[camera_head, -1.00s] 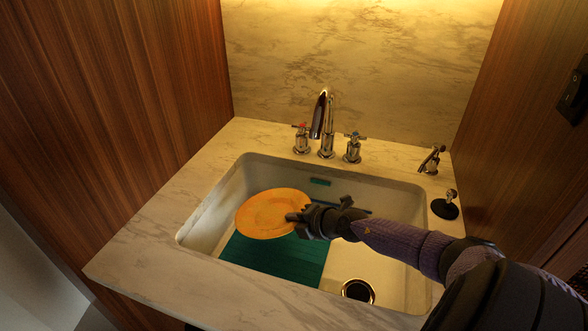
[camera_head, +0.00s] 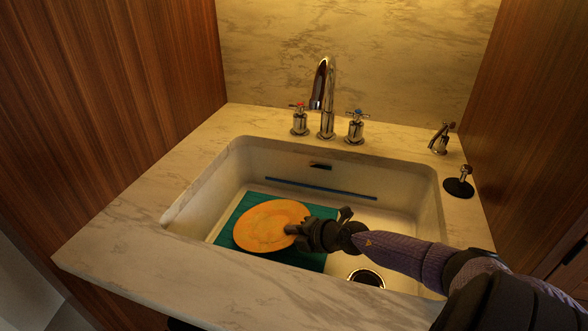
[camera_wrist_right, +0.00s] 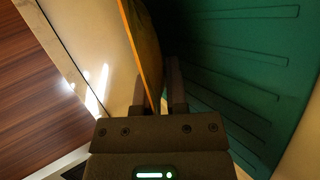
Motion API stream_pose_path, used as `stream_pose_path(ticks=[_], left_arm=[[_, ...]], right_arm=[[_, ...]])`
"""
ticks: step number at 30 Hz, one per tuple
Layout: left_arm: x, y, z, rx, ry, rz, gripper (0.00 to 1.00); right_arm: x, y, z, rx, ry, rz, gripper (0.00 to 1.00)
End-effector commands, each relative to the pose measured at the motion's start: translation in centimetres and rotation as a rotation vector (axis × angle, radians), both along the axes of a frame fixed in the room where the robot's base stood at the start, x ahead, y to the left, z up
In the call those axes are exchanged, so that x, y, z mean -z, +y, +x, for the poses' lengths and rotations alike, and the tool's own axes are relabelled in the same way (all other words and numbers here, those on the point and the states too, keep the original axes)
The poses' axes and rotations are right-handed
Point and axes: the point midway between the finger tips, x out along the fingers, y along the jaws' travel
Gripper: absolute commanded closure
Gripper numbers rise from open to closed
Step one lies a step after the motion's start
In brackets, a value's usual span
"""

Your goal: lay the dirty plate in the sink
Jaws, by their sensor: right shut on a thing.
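The dirty plate (camera_head: 268,226) is orange-yellow with darker smears. It is inside the sink (camera_head: 405,200), over the left part of the green mat (camera_head: 232,214) on the sink floor. My right gripper (camera_head: 296,231) is shut on the plate's right rim. In the right wrist view the plate (camera_wrist_right: 142,45) stands edge-on between the fingers (camera_wrist_right: 160,95), with the ribbed green mat (camera_wrist_right: 240,60) beside it. I cannot tell whether the plate touches the mat. My left gripper is not in view.
The tall chrome faucet (camera_head: 325,95) stands behind the sink between two cross handles. A soap dispenser (camera_head: 440,138) and a black-based fitting (camera_head: 459,184) are on the right counter. The drain (camera_head: 366,278) is right of the mat. Wood walls close in both sides.

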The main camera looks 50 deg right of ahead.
Motion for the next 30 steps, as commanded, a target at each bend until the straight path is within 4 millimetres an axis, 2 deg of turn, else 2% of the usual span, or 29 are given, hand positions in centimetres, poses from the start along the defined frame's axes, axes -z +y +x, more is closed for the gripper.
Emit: stream_pose_path(ticks=[1, 6, 14, 17, 30], left_arm=[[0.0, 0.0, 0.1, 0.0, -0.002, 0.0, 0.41], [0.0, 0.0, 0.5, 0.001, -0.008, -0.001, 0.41], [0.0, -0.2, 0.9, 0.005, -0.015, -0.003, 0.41], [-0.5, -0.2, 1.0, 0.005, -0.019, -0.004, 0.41], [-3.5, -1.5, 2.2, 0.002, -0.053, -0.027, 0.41]], right_arm=[[-0.1, 0.0, 0.0, 0.001, -0.002, 0.0, 0.8], [-0.1, 0.0, 0.0, 0.0, -0.001, 0.0, 0.44], [-0.1, 0.0, -0.1, 0.0, 0.001, 0.0, 0.43], [-0.6, -0.1, -0.8, 0.0, 0.002, 0.0, 0.43], [-4.4, -0.7, -6.8, 0.0, 0.002, 0.002, 0.43]])
